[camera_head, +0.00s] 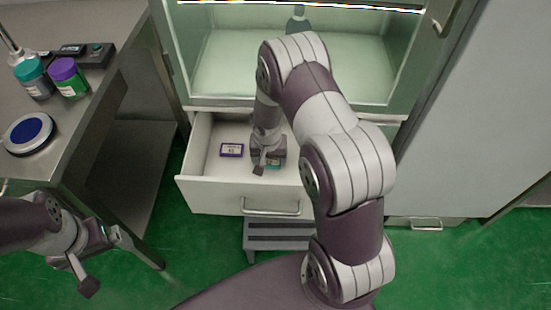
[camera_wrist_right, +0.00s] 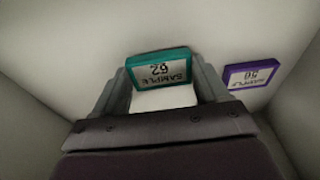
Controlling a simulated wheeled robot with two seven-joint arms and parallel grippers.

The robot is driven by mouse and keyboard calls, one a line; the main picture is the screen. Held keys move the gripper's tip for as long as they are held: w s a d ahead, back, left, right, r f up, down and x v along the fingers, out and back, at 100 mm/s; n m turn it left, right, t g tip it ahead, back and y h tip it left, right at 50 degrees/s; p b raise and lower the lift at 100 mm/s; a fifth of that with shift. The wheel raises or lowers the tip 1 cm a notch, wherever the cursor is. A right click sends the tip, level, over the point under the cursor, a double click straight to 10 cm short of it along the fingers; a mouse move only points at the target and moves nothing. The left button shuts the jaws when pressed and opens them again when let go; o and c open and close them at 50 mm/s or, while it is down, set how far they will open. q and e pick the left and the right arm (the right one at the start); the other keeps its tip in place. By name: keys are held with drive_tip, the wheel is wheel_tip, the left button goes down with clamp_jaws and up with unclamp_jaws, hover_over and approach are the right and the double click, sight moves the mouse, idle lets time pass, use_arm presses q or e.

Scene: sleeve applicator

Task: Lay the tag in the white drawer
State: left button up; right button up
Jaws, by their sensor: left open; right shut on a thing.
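The white drawer (camera_head: 215,191) is pulled open below the lit cabinet. My right gripper (camera_head: 266,165) is down inside it, shut on a teal-framed tag (camera_wrist_right: 160,68). The tag's label reads SAMPLE 62, upside down in the right wrist view, and it sits between the two fingers (camera_wrist_right: 163,82). In the head view only a teal sliver of it shows (camera_head: 275,166). The tag is close to the drawer floor; I cannot tell whether it touches. My left gripper (camera_head: 103,262) is open and empty, outside the drawer at lower left.
A purple-framed tag (camera_head: 232,150) lies in the drawer left of my right gripper; it also shows in the right wrist view (camera_wrist_right: 253,74). A steel bench (camera_head: 75,125) at left holds bottles and a round blue-topped device (camera_head: 28,133). A grey step (camera_head: 270,237) stands below the drawer.

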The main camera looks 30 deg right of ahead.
drive_tip(key=shift+w+d, duration=0.1)
drive_tip(key=shift+d, duration=0.95)
drive_tip(key=shift+d+f+b, duration=0.1)
drive_tip(key=shift+f+b, duration=0.2)
drive_tip(key=shift+f, duration=0.3)
drive_tip(key=shift+f, duration=0.1)
drive_tip(key=o, duration=1)
drive_tip(key=shift+o, duration=0.2)
